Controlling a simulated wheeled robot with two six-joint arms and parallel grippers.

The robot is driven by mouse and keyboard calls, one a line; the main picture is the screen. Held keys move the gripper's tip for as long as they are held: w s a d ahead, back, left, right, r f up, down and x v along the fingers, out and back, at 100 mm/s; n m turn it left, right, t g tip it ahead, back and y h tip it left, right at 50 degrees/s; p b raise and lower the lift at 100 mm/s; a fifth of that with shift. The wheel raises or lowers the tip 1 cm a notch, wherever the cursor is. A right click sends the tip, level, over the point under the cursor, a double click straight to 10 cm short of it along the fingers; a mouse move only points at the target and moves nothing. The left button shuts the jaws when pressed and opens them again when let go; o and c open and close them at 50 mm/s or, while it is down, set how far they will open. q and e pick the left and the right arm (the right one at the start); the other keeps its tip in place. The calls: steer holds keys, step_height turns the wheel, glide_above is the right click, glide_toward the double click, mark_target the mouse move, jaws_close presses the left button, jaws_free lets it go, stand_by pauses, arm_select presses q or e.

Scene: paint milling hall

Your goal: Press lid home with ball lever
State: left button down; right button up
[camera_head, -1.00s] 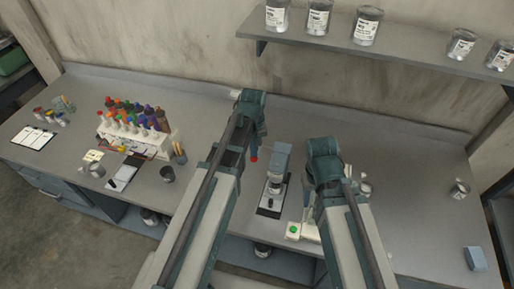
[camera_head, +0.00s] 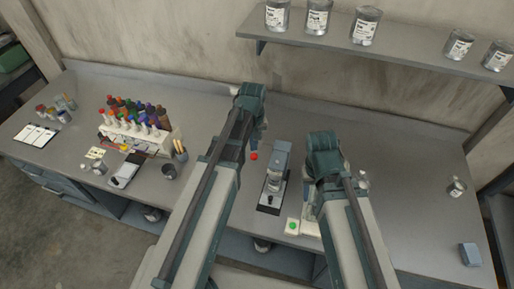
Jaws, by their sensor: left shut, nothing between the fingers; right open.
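The grey press (camera_head: 276,168) stands on a dark base plate near the bench's middle, between my arms. A red ball (camera_head: 254,157), seemingly the end of its lever, shows just left of the press; the lever itself is mostly hidden by my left arm. My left gripper (camera_head: 262,143) is shut and empty, just above and beside the ball; the wrist hides much of it, and I cannot tell if they touch. My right gripper (camera_head: 307,196) is open, right of the press, largely hidden behind its own wrist. I cannot make out the lid.
A white box with a green button (camera_head: 292,227) sits at the front edge by my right arm. A bottle rack (camera_head: 160,146), a dark cup (camera_head: 169,172) and a notepad (camera_head: 34,135) are at left. A blue block (camera_head: 469,254) and small can (camera_head: 456,188) are at right.

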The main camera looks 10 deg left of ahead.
arm_select(q)
step_height(320, 180, up, 4)
steer(key=p, duration=0.3)
steer(key=shift+r, duration=0.1)
arm_select(e)
step_height(320, 180, up, 4)
steer(key=shift+r, duration=0.1)
